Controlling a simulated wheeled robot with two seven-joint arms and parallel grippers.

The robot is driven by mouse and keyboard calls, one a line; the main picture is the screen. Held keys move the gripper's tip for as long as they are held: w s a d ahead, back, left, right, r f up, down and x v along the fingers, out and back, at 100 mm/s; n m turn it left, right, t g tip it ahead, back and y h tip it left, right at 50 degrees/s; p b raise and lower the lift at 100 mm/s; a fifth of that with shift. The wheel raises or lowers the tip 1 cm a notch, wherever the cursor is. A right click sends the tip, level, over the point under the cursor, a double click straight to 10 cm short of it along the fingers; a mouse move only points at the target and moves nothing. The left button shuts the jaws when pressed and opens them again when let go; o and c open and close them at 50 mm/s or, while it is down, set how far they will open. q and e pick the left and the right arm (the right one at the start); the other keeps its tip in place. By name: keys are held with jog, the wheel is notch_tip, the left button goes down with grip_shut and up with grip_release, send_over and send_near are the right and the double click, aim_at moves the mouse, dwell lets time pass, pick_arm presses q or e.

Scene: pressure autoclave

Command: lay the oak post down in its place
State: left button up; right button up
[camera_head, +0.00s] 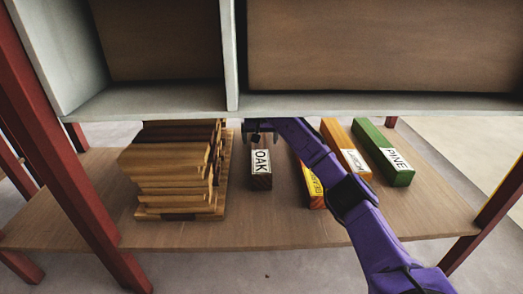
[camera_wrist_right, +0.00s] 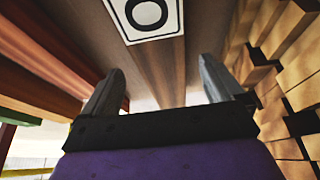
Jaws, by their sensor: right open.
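The oak post (camera_head: 261,182) is a dark brown bar with a white OAK label, lying lengthwise on the wooden shelf board just right of the stacked timber. My right gripper (camera_head: 261,134) is at the post's far end, partly hidden under the upper shelf. In the right wrist view its two grey fingers (camera_wrist_right: 158,80) stand apart, with the brown oak post (camera_wrist_right: 157,58) and its "O" label seen in line with the gap. Whether the fingers touch the post I cannot tell. My left gripper is not in view.
A stack of timber (camera_head: 165,170) stands close left of the post. To the right lie a yellow-labelled post (camera_head: 314,190), an orange post (camera_head: 336,137) and the green PINE post (camera_head: 384,153). A grey upper shelf (camera_head: 380,104) overhangs the back. The board's (camera_head: 240,225) front strip is clear.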

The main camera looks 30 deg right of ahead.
aim_at(262, 164)
jog(key=s, duration=0.1)
jog(key=s+a, duration=0.1)
jog(key=s+a+f, duration=0.1)
jog(key=shift+s, duration=0.3)
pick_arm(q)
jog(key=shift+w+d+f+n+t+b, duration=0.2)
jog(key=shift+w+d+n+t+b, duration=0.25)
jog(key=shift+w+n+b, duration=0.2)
pick_arm(e)
jog(key=s+a, duration=0.1)
jog(key=s, duration=0.1)
jog(key=s+a, duration=0.1)
jog(key=s, duration=0.1)
jog(key=s+a, duration=0.2)
jog(key=shift+s+r, duration=0.1)
jog(key=shift+d, duration=0.1)
